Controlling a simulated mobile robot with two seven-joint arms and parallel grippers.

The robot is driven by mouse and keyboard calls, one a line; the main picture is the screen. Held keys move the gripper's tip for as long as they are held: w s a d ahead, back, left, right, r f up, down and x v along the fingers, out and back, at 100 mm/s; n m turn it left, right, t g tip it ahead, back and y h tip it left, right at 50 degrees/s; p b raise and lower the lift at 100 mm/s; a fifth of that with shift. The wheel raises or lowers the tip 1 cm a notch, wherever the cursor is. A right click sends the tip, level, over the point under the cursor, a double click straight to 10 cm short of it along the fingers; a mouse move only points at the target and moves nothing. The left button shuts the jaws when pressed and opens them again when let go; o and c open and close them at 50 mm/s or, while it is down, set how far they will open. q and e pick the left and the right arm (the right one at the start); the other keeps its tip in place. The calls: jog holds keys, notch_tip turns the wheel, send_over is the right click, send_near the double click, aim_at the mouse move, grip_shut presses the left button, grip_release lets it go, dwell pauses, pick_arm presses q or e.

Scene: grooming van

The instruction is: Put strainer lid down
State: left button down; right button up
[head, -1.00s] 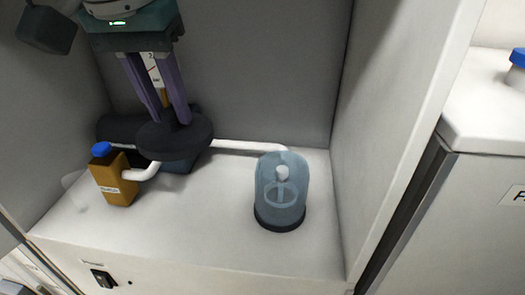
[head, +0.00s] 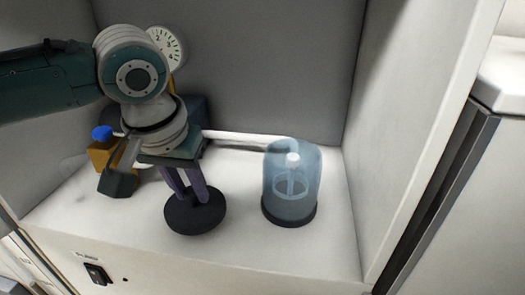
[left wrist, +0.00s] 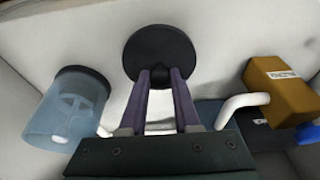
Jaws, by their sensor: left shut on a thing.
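The strainer lid (head: 190,217) is a dark round disc. My left gripper (head: 197,198) is shut on it from above, its two purple fingers pointing down at the disc's middle. The lid is at or just above the white shelf floor; I cannot tell if it touches. In the left wrist view the lid (left wrist: 160,50) shows beyond the fingertips (left wrist: 160,76). My right gripper is not in view.
A white pipe (head: 255,138) runs along the back wall. A gauge (head: 168,45) is behind my wrist. A side wall (head: 415,130) bounds the right. The shelf front is clear.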

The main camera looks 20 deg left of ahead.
aim_at(187, 221)
pick_arm(q)
jog(key=shift+f, duration=0.9)
jog(key=shift+f, duration=0.1)
jog(key=c, duration=0.6)
grip_release()
jog(key=a+p+v, duration=0.1)
jog(key=p+v, duration=0.3)
jog(key=v, duration=0.7)
jog(key=s+d+f+m+h, duration=0.3)
jog(key=s+d+m, duration=0.1)
jog(key=s+d, duration=0.5)
jog(key=s+a, duration=0.1)
jog(key=s, duration=0.1)
jog(key=s+y, duration=0.1)
jog(key=s, duration=0.2)
jog(key=s+a+f+y, duration=0.1)
jog(key=s, duration=0.2)
jog(key=shift+s+a+m+p, duration=0.25)
jog(key=shift+a+m+p, duration=0.05)
jog(key=shift+a, duration=0.1)
